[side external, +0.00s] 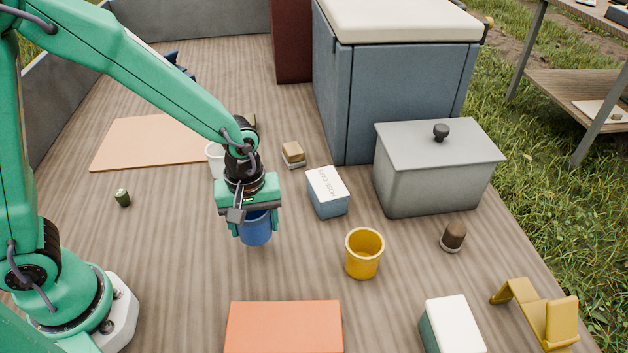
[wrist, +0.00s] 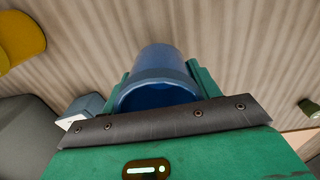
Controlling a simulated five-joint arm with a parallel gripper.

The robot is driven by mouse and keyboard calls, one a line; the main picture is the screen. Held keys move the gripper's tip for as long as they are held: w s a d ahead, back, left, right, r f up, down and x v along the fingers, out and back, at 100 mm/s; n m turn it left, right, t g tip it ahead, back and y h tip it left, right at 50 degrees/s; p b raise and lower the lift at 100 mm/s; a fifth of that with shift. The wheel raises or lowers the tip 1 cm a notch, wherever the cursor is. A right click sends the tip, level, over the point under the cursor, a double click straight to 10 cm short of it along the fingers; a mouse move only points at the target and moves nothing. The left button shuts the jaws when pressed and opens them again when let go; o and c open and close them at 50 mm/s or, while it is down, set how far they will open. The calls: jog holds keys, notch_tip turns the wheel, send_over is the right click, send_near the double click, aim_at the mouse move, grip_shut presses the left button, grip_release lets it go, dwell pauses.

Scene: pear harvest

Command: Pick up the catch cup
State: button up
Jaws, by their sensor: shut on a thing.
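A blue cup (side external: 255,231) is between the fingers of my gripper (side external: 256,226) in the side view. My gripper points down and is shut on this cup, with one green finger on each side of it. The cup is upright. In the wrist view the blue cup (wrist: 160,65) shows between the two green fingers, its rim toward the palm. Whether its base touches the wooden deck or hangs just above it, I cannot tell. No label tells which cup is the catch cup.
A yellow cup (side external: 363,254) stands to the right. A blue-grey box (side external: 327,193) and a grey lidded bin (side external: 433,173) stand behind it. A white cup (side external: 215,157) is partly hidden behind my wrist. An orange block (side external: 284,328) lies in front. The deck left of my gripper is mostly clear.

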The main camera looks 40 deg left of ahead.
jog(key=s+d+r, duration=0.6)
jog(key=s+d, duration=0.1)
jog(key=s, duration=0.1)
jog(key=shift+s+r, duration=0.25)
jog(key=shift+s, duration=0.1)
dwell(0.4)
jog(key=w+a+r+n, duration=0.1)
jog(key=w+a+n, duration=0.8)
jog(key=w+a, duration=0.7)
jog(key=w+a+n, duration=0.2)
jog(key=a+n, duration=0.6)
jog(key=a, duration=1.8)
jog(key=shift+w+a, duration=0.2)
jog(key=shift+a, duration=0.15)
jog(key=shift+a, duration=0.1)
